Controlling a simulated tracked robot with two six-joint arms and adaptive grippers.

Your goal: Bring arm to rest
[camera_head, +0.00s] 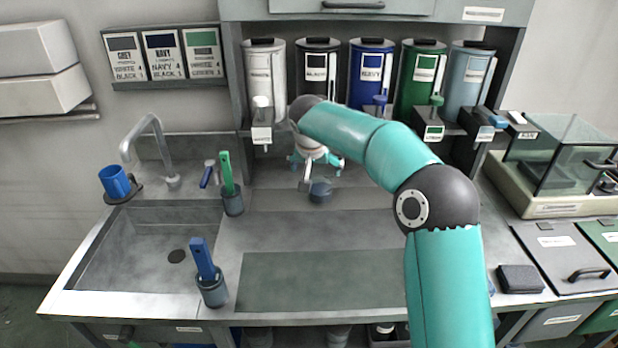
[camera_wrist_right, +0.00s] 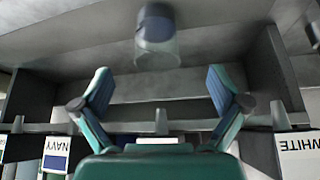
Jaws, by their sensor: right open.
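My right arm (camera_head: 370,145) is teal with dark joints. It reaches from the lower right over the counter to the dispensers. Its gripper (camera_head: 318,162) is open and empty below the row of dispensers. In the right wrist view its two fingers (camera_wrist_right: 160,88) stand wide apart with nothing between them. A small cup (camera_head: 320,190) with dark blue in it stands on the counter just below the gripper in the head view. In the wrist view this clear-walled cup (camera_wrist_right: 155,28) is beyond the fingertips, apart from them. My left gripper is not in view.
Several pigment dispensers, including a navy one (camera_head: 371,75), hang above the arm. A sink (camera_head: 150,245) with a tap is at left. Brushes stand in holders (camera_head: 212,290). A glass-walled balance (camera_head: 560,160) is at right. The dark mat (camera_head: 310,280) in front is clear.

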